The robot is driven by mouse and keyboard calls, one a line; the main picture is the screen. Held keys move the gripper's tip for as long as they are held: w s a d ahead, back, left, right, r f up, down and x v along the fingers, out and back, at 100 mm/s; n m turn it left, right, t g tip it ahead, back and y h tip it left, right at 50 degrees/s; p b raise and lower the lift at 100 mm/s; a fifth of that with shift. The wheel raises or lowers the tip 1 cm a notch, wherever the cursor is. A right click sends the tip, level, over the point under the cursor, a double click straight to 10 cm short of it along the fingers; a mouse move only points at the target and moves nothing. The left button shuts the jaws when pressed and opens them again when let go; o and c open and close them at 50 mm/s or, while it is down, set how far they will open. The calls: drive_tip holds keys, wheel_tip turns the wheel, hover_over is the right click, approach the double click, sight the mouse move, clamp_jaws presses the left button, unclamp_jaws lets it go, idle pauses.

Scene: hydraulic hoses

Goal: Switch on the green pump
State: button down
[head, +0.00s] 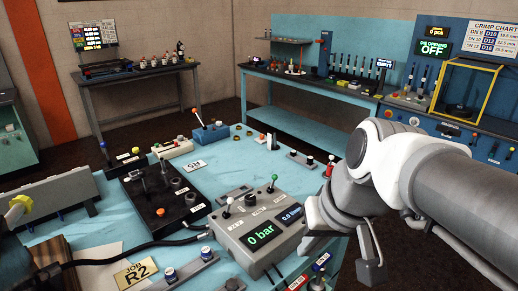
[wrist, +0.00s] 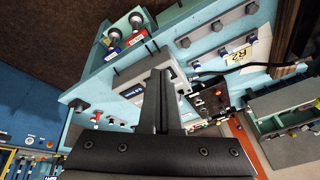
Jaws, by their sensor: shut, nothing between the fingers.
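A grey control box (head: 250,222) on the light-blue table shows a green "0 bar" display (head: 262,236) and a second, bluish display (head: 290,215). A green-knobbed lever (head: 273,179) stands at its back right, and a white-knobbed lever (head: 227,201) stands at its back left. My gripper (wrist: 157,78) is shut and empty in the wrist view, with the box (wrist: 147,66) partly hidden behind its fingers. In the head view the fingers cannot be made out; my arm is at the right of the box. I cannot tell whether the fingers touch anything.
A black valve block (head: 160,200) with levers stands left of the box, with a black hose running in front. A "JOB R2" card (head: 135,273) and a rail of fittings (head: 185,270) lie at the front.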

sight(273, 182)
drive_tip(key=w+a+f+m+g+y+b, duration=0.1)
drive_tip(key=w+f+y+b, duration=0.15)
drive_tip(key=w, duration=0.25)
drive_tip(key=w+a+f+m+y+b, duration=0.1)
drive_tip(key=w+a+f+y+b, duration=0.15)
drive_tip(key=w, duration=0.25)
drive_tip(key=w+d+f+m+t+y+b, duration=0.1)
drive_tip(key=w+d+f+y+b, duration=0.1)
drive_tip(key=w, duration=0.4)
drive_tip(key=w+d+f+m+t+y+b, duration=0.2)
drive_tip(key=w+d+f+b, duration=0.2)
drive_tip(key=w, duration=0.3)
drive_tip(key=w+d+f+m+t+y+b, duration=0.1)
drive_tip(key=w+d+f+m+y+b, duration=0.1)
drive_tip(key=w, duration=0.4)
drive_tip(key=shift+w+d+f+t+b, duration=0.1)
drive_tip(key=shift+d+f+t+b, duration=0.1)
drive_tip(key=shift+d+f+b, duration=0.4)
drive_tip(key=shift+w+d+f+t+b, duration=0.1)
drive_tip(key=shift+d+f+t+b, duration=0.15)
drive_tip(key=shift+d, duration=0.5)
drive_tip(key=w+d+f+m+t+b, duration=0.2)
drive_tip(key=w+d+f+m+t, duration=0.1)
drive_tip(key=d, duration=0.6)
drive_tip(key=shift+w+f+t+y+b, duration=0.15)
drive_tip(key=shift+w+t+y+b, duration=0.2)
drive_tip(key=shift+w+t, duration=0.55)
drive_tip(key=shift+d, duration=0.1)
